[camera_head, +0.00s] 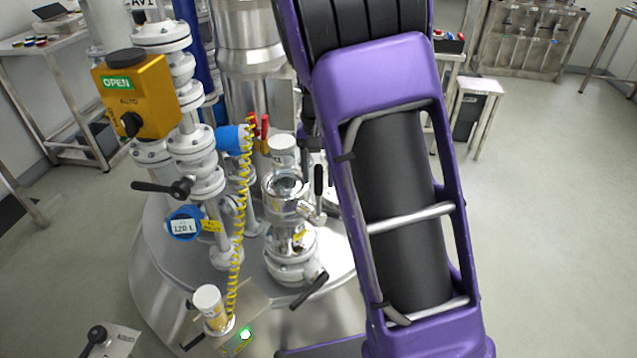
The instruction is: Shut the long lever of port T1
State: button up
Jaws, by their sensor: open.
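My gripper is not in view; my purple arm fills the middle right and hides part of the vessel behind it. Several black lever handles show on the vessel's fittings. One black lever (163,187) sticks out to the left from the left pipe column. Another black lever (310,290) slants from the glass-bodied fitting's base, pointing down and left. A black handle (318,180) stands upright beside the fitting's top. A small dark handle (193,342) lies by the white-capped fitting (208,297) at the front.
A yellow box (136,94) marked OPEN sits on the left pipe column. A blue gauge (184,225) shows 120 L. A coiled yellow hose (239,220) hangs across the vessel lid (160,265). Benches stand at the back; the floor (560,220) at right is clear.

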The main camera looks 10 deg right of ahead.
jog(key=shift+f, duration=0.85)
jog(key=shift+c, duration=0.3)
grip_shut()
dwell(0.6)
